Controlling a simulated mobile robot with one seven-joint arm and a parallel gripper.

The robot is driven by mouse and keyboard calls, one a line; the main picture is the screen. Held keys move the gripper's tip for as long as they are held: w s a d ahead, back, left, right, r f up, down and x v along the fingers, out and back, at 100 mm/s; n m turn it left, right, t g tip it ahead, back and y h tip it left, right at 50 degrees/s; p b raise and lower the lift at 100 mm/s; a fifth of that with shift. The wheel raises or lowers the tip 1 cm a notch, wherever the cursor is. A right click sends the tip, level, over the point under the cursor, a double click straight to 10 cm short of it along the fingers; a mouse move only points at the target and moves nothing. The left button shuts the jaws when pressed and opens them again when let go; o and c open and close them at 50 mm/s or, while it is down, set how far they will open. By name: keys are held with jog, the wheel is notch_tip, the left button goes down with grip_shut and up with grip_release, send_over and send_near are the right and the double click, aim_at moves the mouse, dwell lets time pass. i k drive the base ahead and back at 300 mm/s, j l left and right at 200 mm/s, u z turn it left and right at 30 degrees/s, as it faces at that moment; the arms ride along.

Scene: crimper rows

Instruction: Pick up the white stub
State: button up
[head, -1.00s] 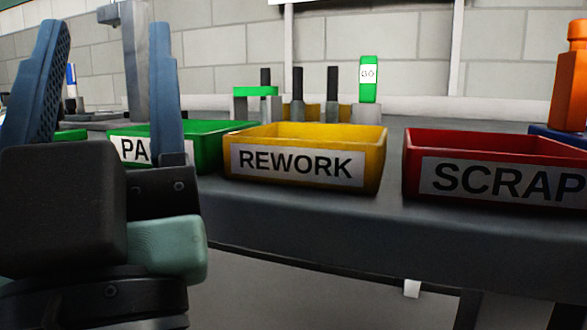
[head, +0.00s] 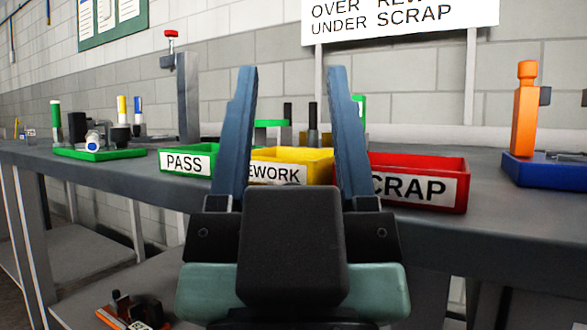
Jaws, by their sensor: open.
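My gripper (head: 292,72) is open and empty, its two blue fingers pointing up in front of the bench. A green tray (head: 72,153) on the bench at the left holds several upright pieces. Among them is a small white piece with a blue centre (head: 92,139); I cannot tell if it is the white stub. White shafts with a green, a yellow and a blue top also stand there. No other piece is clearly a white stub. My gripper is well to the right of this tray and apart from it.
A green PASS bin (head: 185,162), a yellow REWORK bin (head: 318,164) and a red SCRAP bin (head: 417,184) stand on the bench (head: 490,215), partly behind my fingers. An orange piece (head: 525,118) stands on a blue base (head: 545,170) at right. A shelf (head: 95,290) lies below.

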aim_at(93, 138)
jog(key=u, duration=0.9)
